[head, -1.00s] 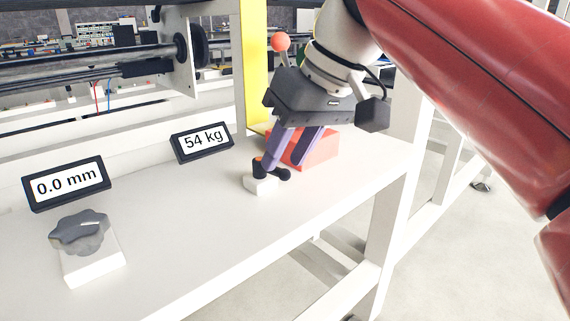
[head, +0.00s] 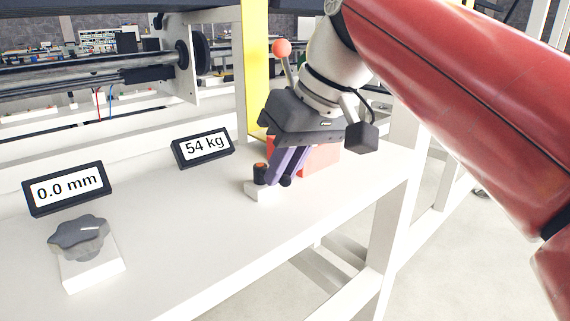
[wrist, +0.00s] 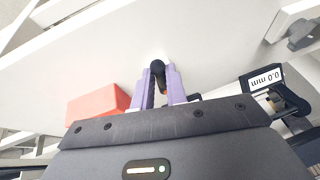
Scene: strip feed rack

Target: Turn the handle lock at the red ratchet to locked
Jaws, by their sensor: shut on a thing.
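The handle lock is a small black lever with an orange-topped pivot (head: 260,172) on a white base block (head: 259,192), at the front of the red ratchet's body (head: 318,158). My gripper (head: 281,176) points down with its purple fingers at the lever. In the wrist view the black lever end (wrist: 158,68) sits between the two fingers (wrist: 160,78), and they are shut on it. The fingers hide part of the lever and block in the head view. The ratchet's lever carries a red ball (head: 281,47) and rises behind my gripper. The exact lever angle is hard to tell.
A "54 kg" display (head: 203,147) and a "0.0 mm" display (head: 66,187) stand left on the white shelf. A grey star knob (head: 79,238) sits at front left. A yellow post (head: 256,80) rises behind. The shelf between knob and lock is clear.

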